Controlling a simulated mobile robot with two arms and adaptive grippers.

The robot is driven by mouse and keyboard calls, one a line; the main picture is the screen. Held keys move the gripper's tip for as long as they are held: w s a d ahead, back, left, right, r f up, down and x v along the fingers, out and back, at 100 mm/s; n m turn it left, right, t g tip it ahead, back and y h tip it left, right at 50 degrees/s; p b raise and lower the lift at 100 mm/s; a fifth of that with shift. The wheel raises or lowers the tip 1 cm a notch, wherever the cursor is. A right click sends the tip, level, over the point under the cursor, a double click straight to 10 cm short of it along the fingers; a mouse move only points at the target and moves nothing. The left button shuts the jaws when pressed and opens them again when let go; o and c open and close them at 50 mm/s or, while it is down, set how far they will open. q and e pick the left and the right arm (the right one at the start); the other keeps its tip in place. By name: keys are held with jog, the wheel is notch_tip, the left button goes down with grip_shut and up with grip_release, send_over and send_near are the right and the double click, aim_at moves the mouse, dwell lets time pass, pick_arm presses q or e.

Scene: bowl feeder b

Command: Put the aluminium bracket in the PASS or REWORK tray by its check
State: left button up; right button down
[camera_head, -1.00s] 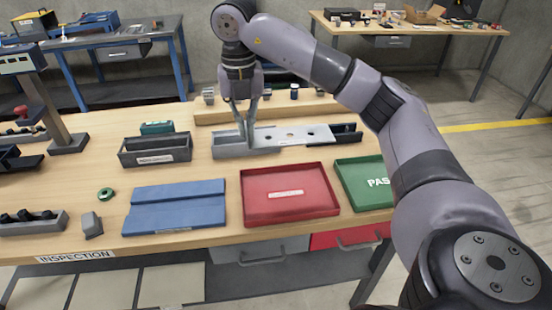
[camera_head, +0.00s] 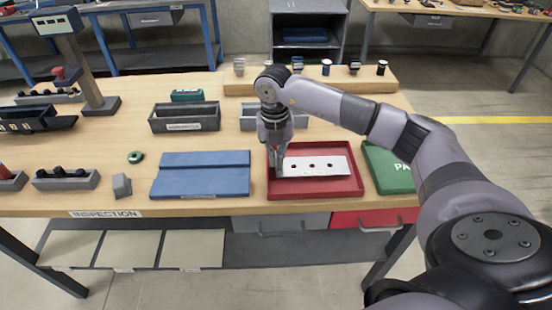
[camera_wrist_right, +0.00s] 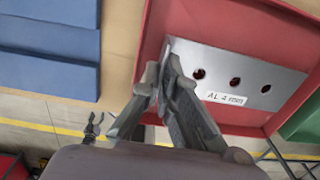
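The aluminium bracket (camera_head: 315,166) is a flat silver plate with three dark holes. It lies within the walls of the red tray (camera_head: 325,193), on or just above its floor. In the right wrist view the bracket (camera_wrist_right: 220,92) has a white label starting "AL"; the rest is too small to read surely. My right gripper (camera_head: 277,172) is shut on the bracket's left end, with the fingers (camera_wrist_right: 163,82) on both sides of an upturned edge. The green PASS tray (camera_head: 384,172) stands right of the red tray, partly hidden by my arm. My left gripper (camera_wrist_right: 94,124) shows small and open in the wrist view.
A blue stepped block (camera_head: 200,174) lies left of the red tray. A grey bin (camera_head: 185,118) stands behind it, and another grey bin (camera_head: 250,118) is partly hidden by my right arm. A wooden rack (camera_head: 350,84) with small parts stands at the back. The table's front edge is close.

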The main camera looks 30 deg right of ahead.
jog(key=shift+f, duration=0.55)
jog(key=shift+f, duration=0.1)
jog(key=shift+f, duration=0.15)
jog(key=c, duration=2.1)
grip_release()
